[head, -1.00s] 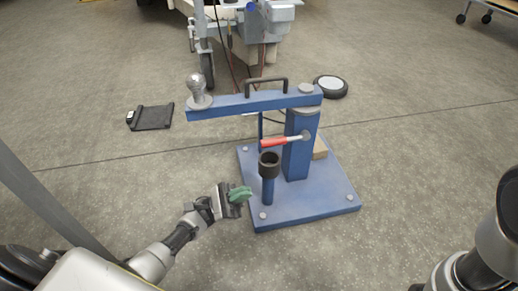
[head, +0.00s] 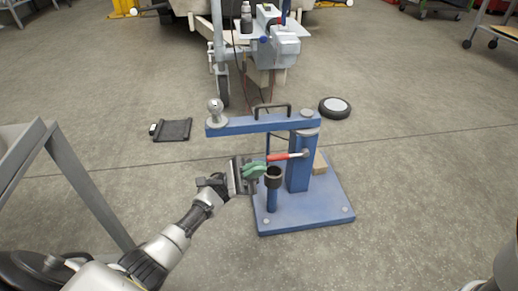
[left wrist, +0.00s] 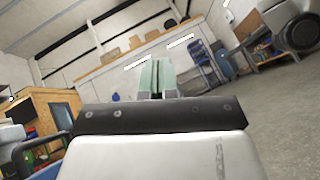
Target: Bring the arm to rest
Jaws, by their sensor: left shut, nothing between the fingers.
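My left gripper (head: 254,171) is in the middle of the head view, with green fingertips pressed together and nothing between them. In the left wrist view the closed green fingers (left wrist: 157,76) point out over the room. In the head view the gripper is just left of the dark cup-topped post (head: 273,178) of the blue stand. I cannot tell whether it touches the post. My left arm (head: 182,228) reaches in from the lower left. My right gripper is not in view; only a bit of my right arm shows at the lower right edge.
The blue stand (head: 325,208) has a top beam (head: 250,124) with a ball and a red-handled lever (head: 285,156). A wheel (head: 335,107) and a dark mat (head: 173,130) lie on the floor. A trailer jack (head: 219,60) stands behind. A grey frame (head: 85,185) is at left.

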